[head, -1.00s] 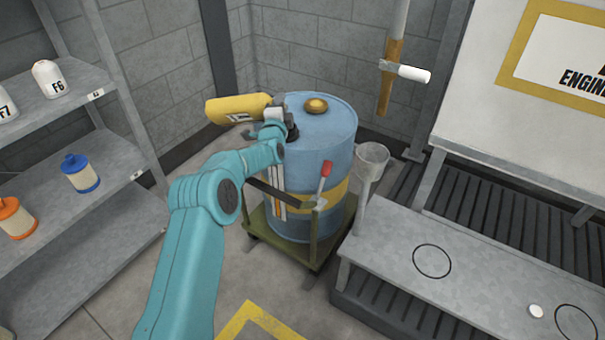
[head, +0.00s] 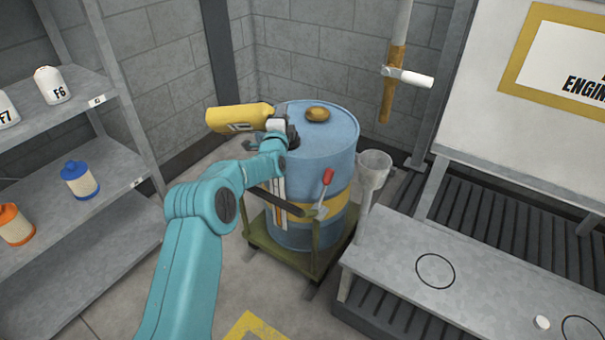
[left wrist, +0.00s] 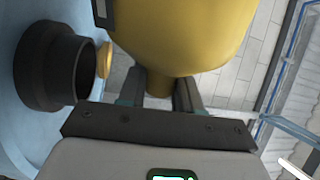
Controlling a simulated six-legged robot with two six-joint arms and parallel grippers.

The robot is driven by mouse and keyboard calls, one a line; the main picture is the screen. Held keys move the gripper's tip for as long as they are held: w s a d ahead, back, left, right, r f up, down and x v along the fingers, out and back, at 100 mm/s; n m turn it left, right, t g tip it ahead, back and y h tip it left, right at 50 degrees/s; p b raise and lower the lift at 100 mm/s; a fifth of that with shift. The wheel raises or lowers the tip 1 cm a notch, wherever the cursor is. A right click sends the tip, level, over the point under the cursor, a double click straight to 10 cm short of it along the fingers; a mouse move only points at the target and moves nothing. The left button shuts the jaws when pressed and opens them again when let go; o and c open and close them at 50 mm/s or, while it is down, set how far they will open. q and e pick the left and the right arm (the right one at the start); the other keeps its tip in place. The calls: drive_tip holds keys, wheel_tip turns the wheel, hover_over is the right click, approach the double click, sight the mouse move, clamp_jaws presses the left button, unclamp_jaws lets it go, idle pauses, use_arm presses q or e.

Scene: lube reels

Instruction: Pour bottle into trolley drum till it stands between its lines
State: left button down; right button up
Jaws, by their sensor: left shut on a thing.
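The blue trolley drum (head: 328,165) stands on a green trolley (head: 300,255), with a yellow band and a brass cap (head: 317,114) on top. A pale upright strip (head: 280,205), like a level gauge, is on its front left; I cannot read the level. My left gripper (head: 275,126) is shut on the yellow bottle (head: 232,118), which lies nearly level beside the drum's top left rim. In the left wrist view the bottle (left wrist: 185,35) narrows toward the fingers (left wrist: 158,95). The black drum neck (left wrist: 52,72) is left of it, apart. Any flow is not visible. My right gripper is out of view.
A red-handled lever (head: 327,178) is on the trolley's front. A clear cup (head: 374,168) on a post stands right of the drum, by a grey bench (head: 400,250). Shelves with several bottles (head: 80,180) are at left.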

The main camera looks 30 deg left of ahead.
use_arm(q)
drive_tip(key=shift+r, duration=0.15)
drive_tip(key=shift+w+a+f+m+b, duration=0.25)
drive_tip(key=shift+f+m+b, duration=0.2)
drive_tip(key=shift+b, duration=0.65)
drive_tip(key=shift+w+a+r+m+t+b, duration=0.15)
drive_tip(key=shift+w+m+t+b, duration=0.2)
drive_tip(key=shift+b, duration=0.25)
drive_tip(key=shift+s+d, duration=0.45)
drive_tip(key=shift+s, duration=0.2)
